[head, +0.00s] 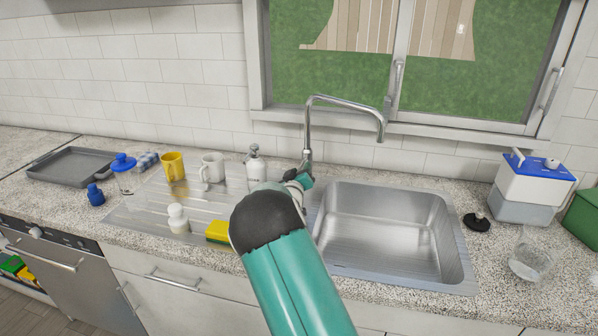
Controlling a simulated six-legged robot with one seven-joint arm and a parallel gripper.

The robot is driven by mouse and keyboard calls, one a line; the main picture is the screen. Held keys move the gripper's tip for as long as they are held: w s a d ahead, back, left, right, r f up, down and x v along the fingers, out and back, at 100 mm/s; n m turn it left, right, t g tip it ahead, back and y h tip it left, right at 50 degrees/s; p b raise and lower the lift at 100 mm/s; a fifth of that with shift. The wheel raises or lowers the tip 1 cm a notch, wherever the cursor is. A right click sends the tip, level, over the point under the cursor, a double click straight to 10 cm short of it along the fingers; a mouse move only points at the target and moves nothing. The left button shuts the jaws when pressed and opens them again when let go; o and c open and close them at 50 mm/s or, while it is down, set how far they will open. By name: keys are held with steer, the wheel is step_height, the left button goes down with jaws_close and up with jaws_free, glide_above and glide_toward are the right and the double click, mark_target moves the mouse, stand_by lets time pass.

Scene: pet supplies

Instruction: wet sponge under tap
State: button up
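A yellow and green sponge (218,232) lies on the ridged metal drainboard (140,212), left of my arm, which covers its right end. The chrome tap (309,130) rises behind the sink, and its spout arches right over the back of the basin. No water is seen running. The steel sink basin (385,225) looks empty. My gripper (303,182) is by the foot of the tap, apart from the sponge. My arm hides most of it, so whether its fingers are open or touch the tap cannot be told.
A yellow mug (173,166), a white mug (212,168), a soap dispenser (254,165) and a small white bottle (178,218) stand on the drainboard. A dark plug (477,222), a glass bowl (530,258) and a blue-lidded box (530,186) sit right of the sink.

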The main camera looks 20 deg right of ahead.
steer(key=shift+w, duration=0.15)
jaws_close()
steer(key=shift+w+r+g+y, duration=0.1)
steer(key=shift+r+g+y, duration=0.2)
steer(key=shift+r+g, duration=0.3)
jaws_free()
